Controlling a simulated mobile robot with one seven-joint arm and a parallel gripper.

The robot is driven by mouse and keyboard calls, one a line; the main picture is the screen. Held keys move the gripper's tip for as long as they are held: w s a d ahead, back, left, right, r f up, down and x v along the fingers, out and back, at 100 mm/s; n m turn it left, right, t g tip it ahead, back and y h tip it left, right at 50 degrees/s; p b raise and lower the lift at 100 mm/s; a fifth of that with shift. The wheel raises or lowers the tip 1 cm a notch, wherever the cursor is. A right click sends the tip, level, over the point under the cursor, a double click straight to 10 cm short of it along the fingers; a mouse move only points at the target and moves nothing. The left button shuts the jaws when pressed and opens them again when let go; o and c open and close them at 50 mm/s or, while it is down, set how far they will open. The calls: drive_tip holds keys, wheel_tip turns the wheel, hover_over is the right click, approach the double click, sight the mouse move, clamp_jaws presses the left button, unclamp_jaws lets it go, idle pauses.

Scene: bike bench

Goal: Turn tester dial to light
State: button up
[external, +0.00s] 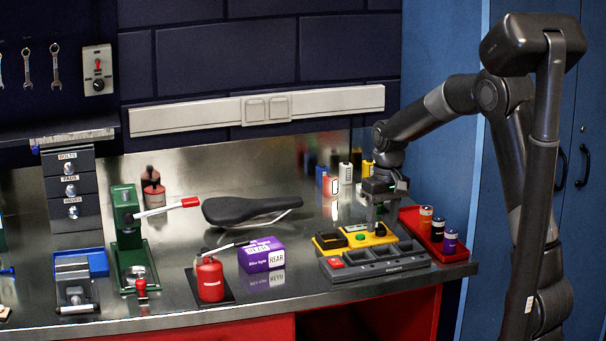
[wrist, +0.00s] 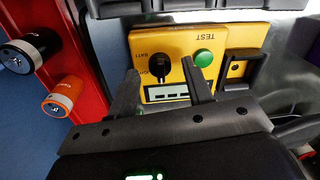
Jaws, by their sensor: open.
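The yellow tester (external: 362,238) stands at the back of a dark tray-like unit on the bench. In the wrist view the tester (wrist: 227,40) shows a black dial (wrist: 159,68), a green button (wrist: 203,58), a small display strip and the label TEST. A label near the dial reads BATT; another is partly hidden by a finger. My gripper (wrist: 160,80) is open, with its fingers pointing at the tester. The dial lies between the fingertips in the picture, closer to the left finger. I cannot tell whether either finger touches it. In the external view my gripper (external: 376,222) is low over the tester.
A red tray (external: 411,219) with several batteries stands right of the tester. A purple box (external: 262,257), a red can (external: 210,279) and a bike saddle (external: 250,210) are to the left. Small bottles stand behind. The bench's front strip is mostly clear.

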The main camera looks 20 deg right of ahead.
drive_tip(key=shift+f, duration=0.4)
drive_tip(key=shift+c, duration=0.3)
drive_tip(key=c, duration=0.9)
